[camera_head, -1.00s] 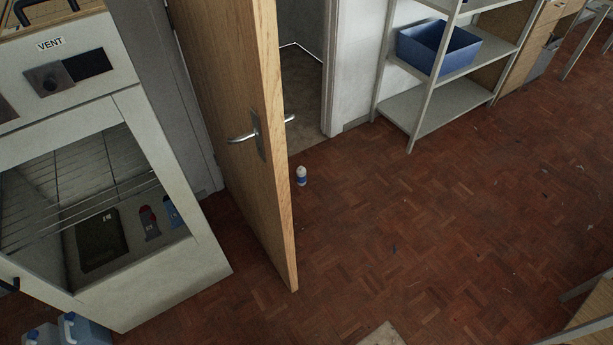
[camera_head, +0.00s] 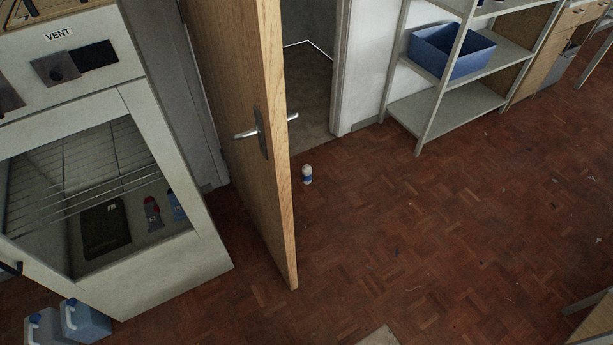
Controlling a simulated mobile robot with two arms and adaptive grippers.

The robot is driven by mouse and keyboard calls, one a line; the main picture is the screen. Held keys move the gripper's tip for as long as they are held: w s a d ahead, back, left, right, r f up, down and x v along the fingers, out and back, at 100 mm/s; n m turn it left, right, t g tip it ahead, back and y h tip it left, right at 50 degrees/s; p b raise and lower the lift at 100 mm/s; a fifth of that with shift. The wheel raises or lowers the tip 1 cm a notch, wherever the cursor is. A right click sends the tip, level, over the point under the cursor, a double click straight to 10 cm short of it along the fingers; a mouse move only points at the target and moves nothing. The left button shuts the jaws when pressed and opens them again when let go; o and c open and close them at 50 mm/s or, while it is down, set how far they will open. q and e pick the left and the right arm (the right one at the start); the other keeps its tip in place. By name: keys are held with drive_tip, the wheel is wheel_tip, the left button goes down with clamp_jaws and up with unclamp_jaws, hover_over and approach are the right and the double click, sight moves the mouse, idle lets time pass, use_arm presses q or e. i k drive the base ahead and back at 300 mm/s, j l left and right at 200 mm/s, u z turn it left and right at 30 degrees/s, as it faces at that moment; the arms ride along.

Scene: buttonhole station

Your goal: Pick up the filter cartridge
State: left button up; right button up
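A small white cylinder with a blue band (camera_head: 307,175) stands upright on the floor, just right of the open door's edge and near the doorway. It looks like the filter cartridge, but it is too small to be sure. Nothing touches it. Neither of my grippers is in view.
A wooden door (camera_head: 235,130) stands open left of the cylinder. A glass-fronted cabinet labelled VENT (camera_head: 175,265) is at left, with blue jugs (camera_head: 85,320) on the floor before it. A shelf unit (camera_head: 445,112) with a blue bin (camera_head: 452,52) stands upper right. The middle floor is clear.

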sight(306, 170)
drive_tip(key=i+l+z, duration=0.3)
drive_tip(key=i+l, duration=0.25)
drive_tip(key=i, duration=0.2)
drive_tip(key=i+l, duration=0.55)
drive_tip(key=i, duration=0.3)
drive_tip(key=i+l+z, duration=0.1)
drive_tip(key=i+l, duration=0.2)
drive_tip(key=i, duration=0.1)
